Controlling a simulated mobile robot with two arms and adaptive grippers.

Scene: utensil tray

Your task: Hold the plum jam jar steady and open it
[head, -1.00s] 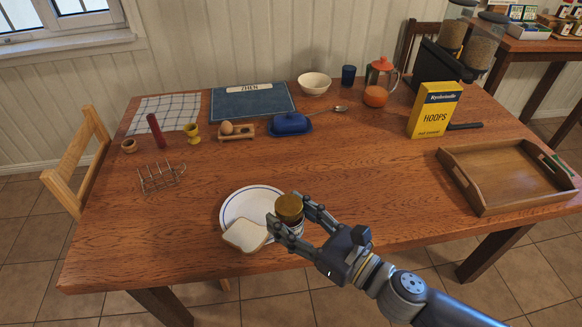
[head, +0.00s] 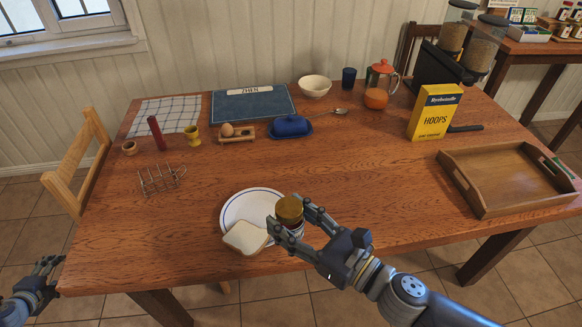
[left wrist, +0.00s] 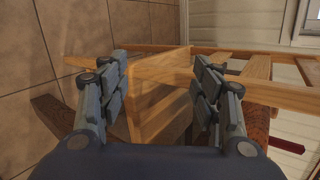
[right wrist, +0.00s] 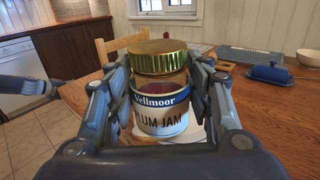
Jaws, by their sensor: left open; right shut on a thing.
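The plum jam jar (right wrist: 160,112) has a gold lid (right wrist: 158,57) and a white and blue label in the right wrist view. In the head view its lid (head: 289,208) shows between the fingers, beside the plate (head: 235,207). My right gripper (head: 291,222) is shut around the jar's body, with the lid clear above the fingers. My left gripper (head: 42,275) is open and empty at the lower left, off the table's left edge. The left wrist view shows its spread fingers (left wrist: 160,90) with a wooden chair behind them.
A slice of bread (head: 246,237) lies on the plate's near edge. A toast rack (head: 160,180) stands to the left. A wooden tray (head: 480,205) and a yellow cereal box (head: 434,111) stand at the right. The table's middle is clear.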

